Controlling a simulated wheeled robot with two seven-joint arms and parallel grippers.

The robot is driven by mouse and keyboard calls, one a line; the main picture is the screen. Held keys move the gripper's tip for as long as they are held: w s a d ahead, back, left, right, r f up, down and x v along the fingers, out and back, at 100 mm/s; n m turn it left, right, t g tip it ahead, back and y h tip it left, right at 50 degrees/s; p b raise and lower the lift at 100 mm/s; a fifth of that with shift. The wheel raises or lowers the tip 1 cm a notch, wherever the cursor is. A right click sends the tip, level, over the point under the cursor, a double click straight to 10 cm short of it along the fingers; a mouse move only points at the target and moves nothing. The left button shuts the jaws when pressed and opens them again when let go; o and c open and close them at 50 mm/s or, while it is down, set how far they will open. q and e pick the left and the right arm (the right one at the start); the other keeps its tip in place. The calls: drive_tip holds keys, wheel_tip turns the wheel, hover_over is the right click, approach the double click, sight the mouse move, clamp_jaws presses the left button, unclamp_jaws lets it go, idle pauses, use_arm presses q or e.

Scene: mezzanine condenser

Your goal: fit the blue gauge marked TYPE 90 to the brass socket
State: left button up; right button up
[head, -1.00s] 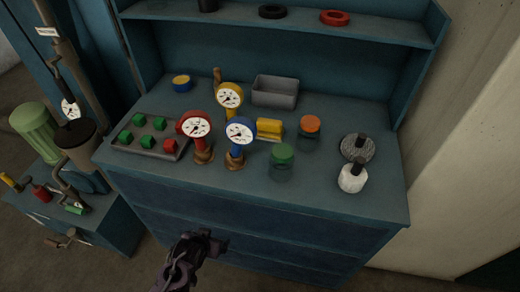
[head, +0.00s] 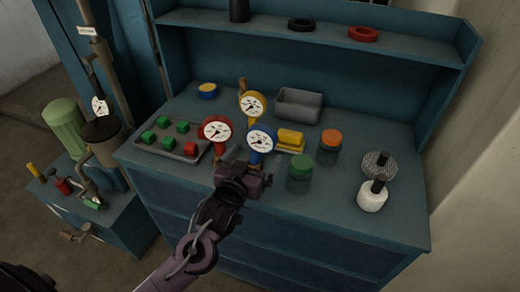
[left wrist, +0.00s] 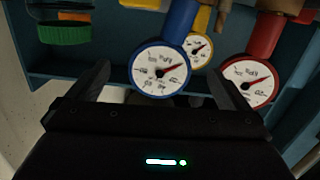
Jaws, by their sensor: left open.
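The blue gauge (head: 261,140) has a white dial and stands on the bench, right of the red gauge (head: 214,131) and in front of the yellow gauge (head: 253,104). Its marking is too small to read. My left gripper (head: 246,168) is open just in front of the blue gauge, hiding its lower stem and base. In the left wrist view the blue gauge (left wrist: 161,70) appears upside down between the spread fingers (left wrist: 158,82), which do not grip it. I cannot make out the brass socket for certain. My right gripper is not in view.
The red gauge (left wrist: 250,80) is close to one finger. A tray of blocks (head: 165,150) lies left. Pipework with a dial (head: 100,106) stands far left.

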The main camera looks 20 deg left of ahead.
sight(260, 140)
use_arm(q)
drive_tip(key=shift+w+d+r+t, duration=0.1)
drive_tip(key=shift+w+r+t, duration=0.1)
drive_tip(key=shift+r+t, duration=0.35)
drive_tip(key=shift+w+r, duration=0.25)
drive_tip(key=shift+r, duration=0.15)
drive_tip(key=w+p, duration=0.2)
drive_tip(key=w, duration=0.5)
drive_tip(key=shift+p, duration=0.3)
drive_tip(key=shift+w+d+f, duration=0.1)
drive_tip(key=shift+w, duration=0.15)
drive_tip(key=c, duration=1.1)
drive_tip(key=shift+c, duration=1)
